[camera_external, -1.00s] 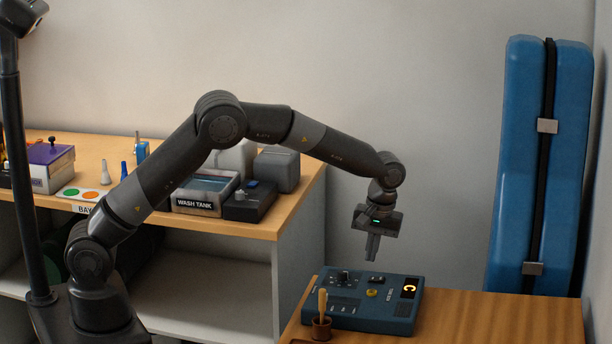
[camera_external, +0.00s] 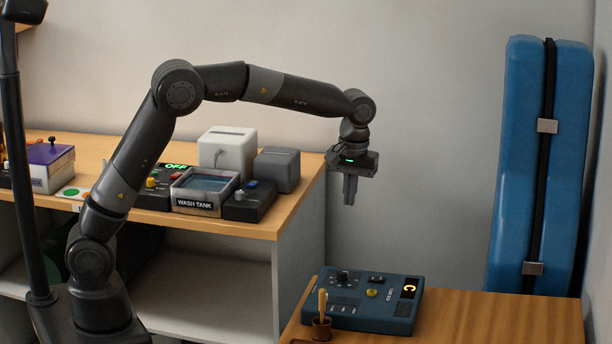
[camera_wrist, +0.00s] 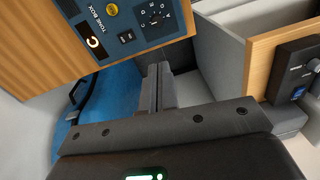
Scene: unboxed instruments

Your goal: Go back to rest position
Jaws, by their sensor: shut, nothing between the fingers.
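My gripper (camera_external: 349,190) is shut and empty. It hangs pointing down in free air, above and to the left of the blue tone box (camera_external: 362,302), and touches nothing. In the wrist view my gripper (camera_wrist: 159,86) shows its two fingers pressed together. The tone box also shows at the top of the wrist view (camera_wrist: 119,22), with knobs, a yellow button and a lit "C" display.
The wash tank (camera_external: 203,190) and dark control boxes stand on the left bench, with a white box (camera_external: 227,150) and grey box (camera_external: 277,169) behind. A small cup (camera_external: 321,329) holds a wooden stick. A tall blue case (camera_external: 538,165) leans at the right wall.

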